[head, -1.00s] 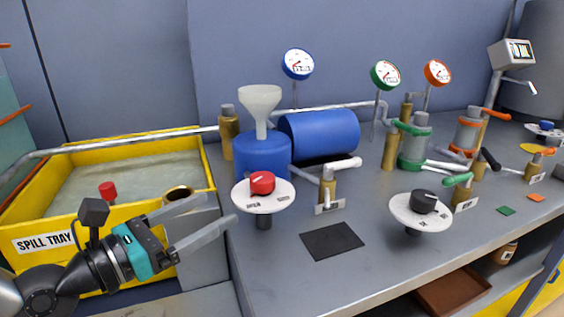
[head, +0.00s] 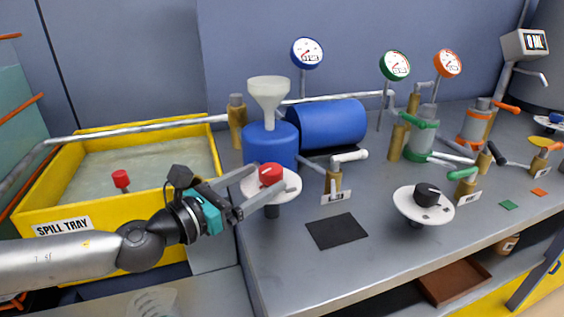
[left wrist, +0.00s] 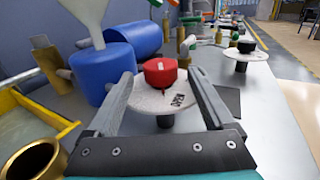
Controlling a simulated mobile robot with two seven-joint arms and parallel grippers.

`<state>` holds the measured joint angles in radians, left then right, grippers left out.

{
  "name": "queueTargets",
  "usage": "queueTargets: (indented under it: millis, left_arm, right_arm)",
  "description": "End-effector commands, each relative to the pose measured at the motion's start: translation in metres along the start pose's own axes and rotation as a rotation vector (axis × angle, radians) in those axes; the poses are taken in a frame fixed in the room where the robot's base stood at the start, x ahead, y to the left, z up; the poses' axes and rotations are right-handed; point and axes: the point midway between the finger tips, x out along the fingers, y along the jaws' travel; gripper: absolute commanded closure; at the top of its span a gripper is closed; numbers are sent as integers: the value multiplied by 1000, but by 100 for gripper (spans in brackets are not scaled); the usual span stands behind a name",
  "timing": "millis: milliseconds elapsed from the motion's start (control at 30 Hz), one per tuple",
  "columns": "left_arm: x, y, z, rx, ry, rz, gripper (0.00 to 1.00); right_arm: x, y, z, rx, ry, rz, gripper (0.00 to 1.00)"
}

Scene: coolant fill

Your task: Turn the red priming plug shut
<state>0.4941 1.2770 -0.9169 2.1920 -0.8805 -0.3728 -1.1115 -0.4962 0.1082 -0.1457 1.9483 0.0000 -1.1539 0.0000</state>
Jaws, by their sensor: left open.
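The red priming plug (head: 270,174) is a round red knob on a white labelled disc (head: 287,190) that stands on a short dark post in front of the blue tank. My left gripper (head: 256,187) has come in from the left and is open, with its fingertips at the disc's left side. In the left wrist view the red plug (left wrist: 161,72) lies ahead, between the two spread fingers (left wrist: 160,88). The fingers do not close on it. My right gripper is not in view.
A white funnel (head: 268,92) stands on the blue tank (head: 270,146) behind the plug. A yellow spill tray (head: 110,208) is at the left. A second disc with a black knob (head: 427,194) stands to the right, past a dark mat (head: 336,231).

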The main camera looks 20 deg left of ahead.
Motion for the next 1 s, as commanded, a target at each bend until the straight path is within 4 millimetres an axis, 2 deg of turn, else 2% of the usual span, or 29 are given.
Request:
queueTargets:
  millis: [200,500,900,1000]
  left_arm:
    - [31,-1,2,-1,-3,-2,14]
    - [59,-1,0,-1,-1,-2,14]
    - [64,-1,0,1,1,-2,14]
    - [64,-1,0,1,1,-2,24]
  right_arm:
    - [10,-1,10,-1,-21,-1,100]
    - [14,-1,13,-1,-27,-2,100]
    - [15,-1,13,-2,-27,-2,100]
    - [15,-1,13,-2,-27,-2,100]
